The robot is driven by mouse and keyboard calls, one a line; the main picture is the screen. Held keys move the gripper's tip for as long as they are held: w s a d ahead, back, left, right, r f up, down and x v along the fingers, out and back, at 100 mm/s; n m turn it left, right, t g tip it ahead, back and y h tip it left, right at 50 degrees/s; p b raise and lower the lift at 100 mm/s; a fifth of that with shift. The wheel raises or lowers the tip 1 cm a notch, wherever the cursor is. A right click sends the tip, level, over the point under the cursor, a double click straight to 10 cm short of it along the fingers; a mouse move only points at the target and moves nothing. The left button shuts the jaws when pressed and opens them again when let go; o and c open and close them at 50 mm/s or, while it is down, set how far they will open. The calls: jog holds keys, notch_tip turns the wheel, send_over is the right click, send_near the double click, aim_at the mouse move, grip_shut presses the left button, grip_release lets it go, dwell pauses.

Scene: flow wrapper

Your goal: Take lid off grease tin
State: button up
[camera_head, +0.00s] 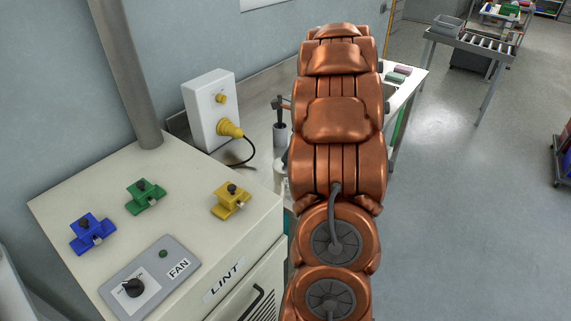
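I cannot make out a grease tin or its lid for sure. A small grey cylinder (281,134) with a dark upright part above it stands on the bench, just left of my arm. A pale object (281,174) shows in part below it, at the arm's left edge, and the arm covers the rest. My copper-coloured arm runs up the middle of the view and hides much of the bench. My gripper does not show.
A cream cabinet marked LINT (225,282) stands at the front left, with blue (92,236), green (145,198) and yellow (231,203) clamps on top. A white box (207,108) with a yellow plug stands behind. Open floor (460,200) lies right.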

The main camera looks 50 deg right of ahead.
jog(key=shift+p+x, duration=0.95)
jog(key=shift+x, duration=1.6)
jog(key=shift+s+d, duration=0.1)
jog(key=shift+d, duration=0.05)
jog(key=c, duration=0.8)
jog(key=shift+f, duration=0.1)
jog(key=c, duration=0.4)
